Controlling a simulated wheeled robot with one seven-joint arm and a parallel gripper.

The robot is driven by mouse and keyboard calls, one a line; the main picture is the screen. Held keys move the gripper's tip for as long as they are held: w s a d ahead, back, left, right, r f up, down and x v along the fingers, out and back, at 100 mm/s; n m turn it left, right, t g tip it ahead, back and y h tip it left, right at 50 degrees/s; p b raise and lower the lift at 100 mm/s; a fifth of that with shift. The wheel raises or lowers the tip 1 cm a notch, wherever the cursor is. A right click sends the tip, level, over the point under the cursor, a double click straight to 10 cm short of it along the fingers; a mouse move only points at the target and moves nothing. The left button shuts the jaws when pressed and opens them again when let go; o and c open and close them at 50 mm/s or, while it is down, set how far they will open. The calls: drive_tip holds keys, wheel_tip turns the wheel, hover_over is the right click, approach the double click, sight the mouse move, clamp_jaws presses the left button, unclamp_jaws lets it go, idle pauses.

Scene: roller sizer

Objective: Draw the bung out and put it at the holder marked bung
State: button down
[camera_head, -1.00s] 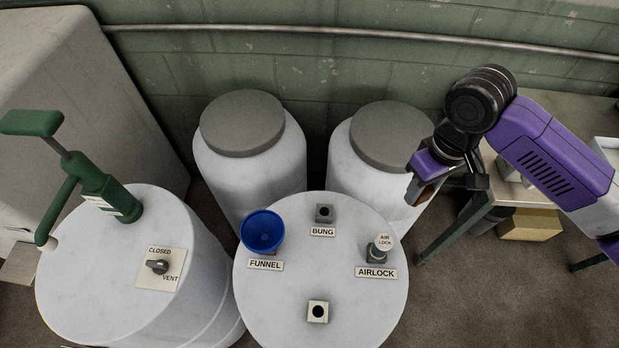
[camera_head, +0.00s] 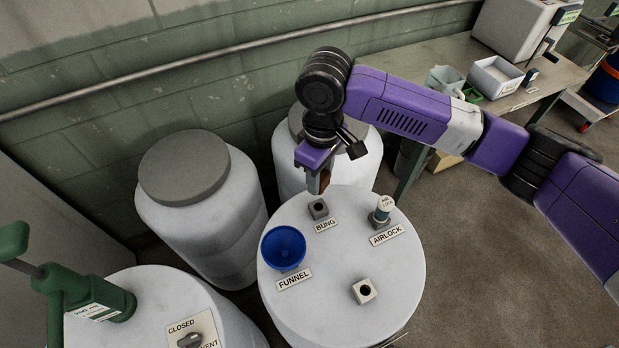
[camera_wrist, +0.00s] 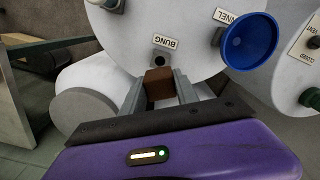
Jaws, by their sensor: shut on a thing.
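My gripper (camera_head: 318,181) is shut on the brown bung (camera_wrist: 159,84), which shows between the two fingers in the wrist view. In the head view the bung is mostly hidden by the fingers. The bung is just above and behind the holder marked bung (camera_head: 318,209), a small grey block with a dark hole on the white drum lid (camera_head: 330,262). In the wrist view this holder (camera_wrist: 161,60) is just beyond the bung, and its hole looks empty. A second pale block with an open dark hole (camera_head: 364,291) stands nearer the lid's front.
The blue funnel (camera_head: 283,247) stands left of the bung holder and the airlock (camera_head: 382,209) stands right of it. A grey-capped drum (camera_head: 205,190) is behind at the left. A green pump (camera_head: 80,300) is at the far left. A bench (camera_head: 470,75) is at the back right.

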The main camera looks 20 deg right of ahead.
drive_tip(key=shift+r+p, duration=0.1)
drive_tip(key=shift+p, duration=0.25)
drive_tip(key=shift+f+b, duration=1.55)
drive_tip(key=shift+f, duration=1.45)
drive_tip(key=shift+p, duration=0.9)
drive_tip(key=shift+f+b, duration=0.8)
drive_tip(key=shift+f, duration=0.9)
drive_tip(key=c, duration=0.9)
unclamp_jaws()
drive_tip(key=shift+o, duration=0.2)
drive_tip(key=shift+r+b, duration=0.35)
drive_tip(key=shift+r, duration=3.55)
